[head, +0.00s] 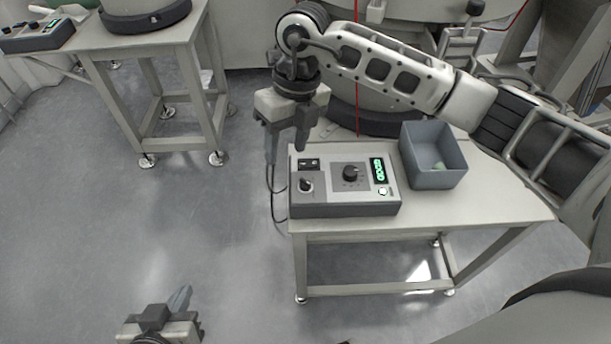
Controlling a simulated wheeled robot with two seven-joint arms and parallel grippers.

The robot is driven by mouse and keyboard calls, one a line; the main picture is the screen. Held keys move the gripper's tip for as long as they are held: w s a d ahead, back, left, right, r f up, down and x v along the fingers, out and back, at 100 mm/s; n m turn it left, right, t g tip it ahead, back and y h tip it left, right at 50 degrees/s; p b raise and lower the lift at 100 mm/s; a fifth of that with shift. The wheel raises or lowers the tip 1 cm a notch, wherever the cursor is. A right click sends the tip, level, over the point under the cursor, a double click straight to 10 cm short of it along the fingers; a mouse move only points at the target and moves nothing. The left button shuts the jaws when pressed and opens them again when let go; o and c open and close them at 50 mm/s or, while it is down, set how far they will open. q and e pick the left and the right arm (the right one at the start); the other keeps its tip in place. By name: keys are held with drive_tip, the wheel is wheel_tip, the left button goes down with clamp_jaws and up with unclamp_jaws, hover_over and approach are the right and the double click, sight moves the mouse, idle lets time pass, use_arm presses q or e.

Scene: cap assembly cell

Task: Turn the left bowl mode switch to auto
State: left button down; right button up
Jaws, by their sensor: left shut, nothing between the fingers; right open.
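The left control box (38,36), grey with a green display, sits at the upper left edge of the head view beside the left bowl's dark round base (146,17). Its knobs are too small for me to tell the mode switch or its setting. A second control box (345,207) on the near table has a large dial (350,174), a smaller black knob (306,185) and a green display. My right gripper (286,147) is open and empty at that box's back left corner. My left gripper (181,298) is shut and empty, low at the bottom, far from both boxes.
A grey bin (433,178) with something green in it stands on the near table (500,199), right of the box. The left table (150,46) stands further back. Open floor (130,225) lies between the tables and my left gripper. Cables hang at the near table's left side.

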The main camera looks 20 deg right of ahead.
drive_tip(key=w+d+r+h, duration=0.1)
drive_tip(key=w+d+h, duration=0.1)
drive_tip(key=d, duration=0.2)
approach(305, 181)
drive_tip(key=shift+m+t, duration=0.3)
drive_tip(key=shift+t, duration=0.1)
drive_tip(key=f, duration=0.9)
drive_tip(key=shift+s, duration=0.3)
drive_tip(key=c, duration=1)
